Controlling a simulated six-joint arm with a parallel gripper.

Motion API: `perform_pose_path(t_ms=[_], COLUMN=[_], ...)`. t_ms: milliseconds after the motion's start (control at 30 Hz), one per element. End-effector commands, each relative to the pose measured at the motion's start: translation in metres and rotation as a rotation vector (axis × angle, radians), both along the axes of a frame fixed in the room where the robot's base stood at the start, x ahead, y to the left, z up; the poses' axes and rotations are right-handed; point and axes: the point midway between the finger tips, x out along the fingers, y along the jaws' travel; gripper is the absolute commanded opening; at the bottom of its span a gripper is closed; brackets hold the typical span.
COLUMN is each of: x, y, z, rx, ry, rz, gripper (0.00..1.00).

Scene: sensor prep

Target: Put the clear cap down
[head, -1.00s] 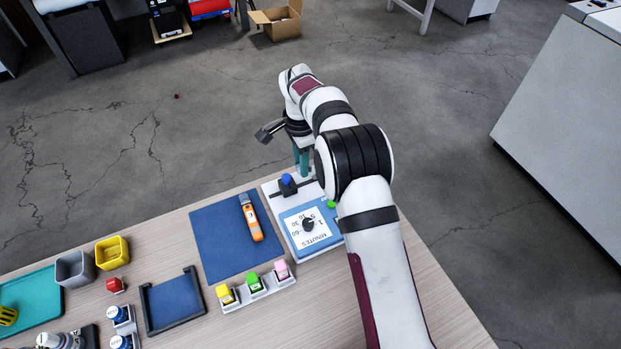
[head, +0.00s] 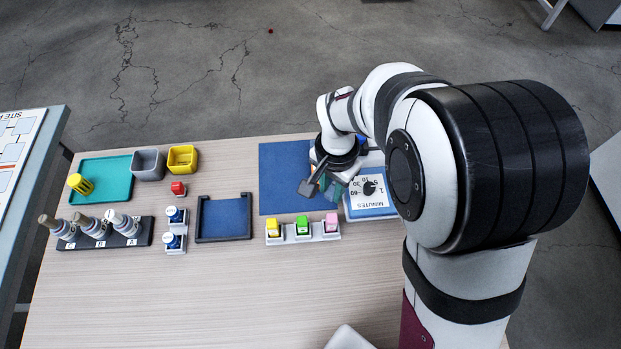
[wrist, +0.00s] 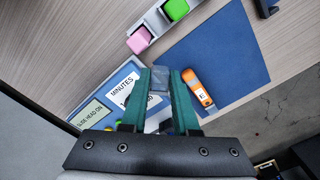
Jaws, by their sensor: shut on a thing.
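The clear cap (wrist: 160,80) shows in the wrist view as a small, greyish, see-through block between the fingertips. My gripper (wrist: 160,86) has teal fingers and is shut on it. In the head view my gripper (head: 331,187) is over the border between the blue mat (head: 285,165) and the timer box marked MINUTES (head: 367,191). The arm hides the cap there. Whether the cap touches anything below cannot be told. The orange handheld device (wrist: 197,88) lies on the mat beside the right finger in the wrist view.
A holder with yellow, green and pink capped items (head: 303,230) stands in front of the mat. A dark-framed blue tray (head: 224,218) is to its left. Farther left are a teal tray (head: 105,180), a grey bin (head: 148,164) and a yellow bin (head: 182,158).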

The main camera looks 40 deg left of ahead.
Motion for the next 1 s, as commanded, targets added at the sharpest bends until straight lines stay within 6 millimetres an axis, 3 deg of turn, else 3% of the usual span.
perform_pose_path(t_ms=[100,267,500,867,900,1000], x=[-0.016,-0.027,-0.028,-0.027,-0.027,-0.027], y=[0.031,0.054,0.056,0.056,0.056,0.056], z=[-0.021,-0.037,-0.076,-0.081,-0.081,-0.081], rx=[-0.002,-0.001,-0.002,0.000,0.000,0.000], ry=[0.002,0.000,0.000,-0.001,-0.001,-0.001], rz=[0.004,-0.001,-0.004,-0.004,-0.004,-0.004], gripper=[0.00,0.00,0.00,0.00,0.34,0.52])
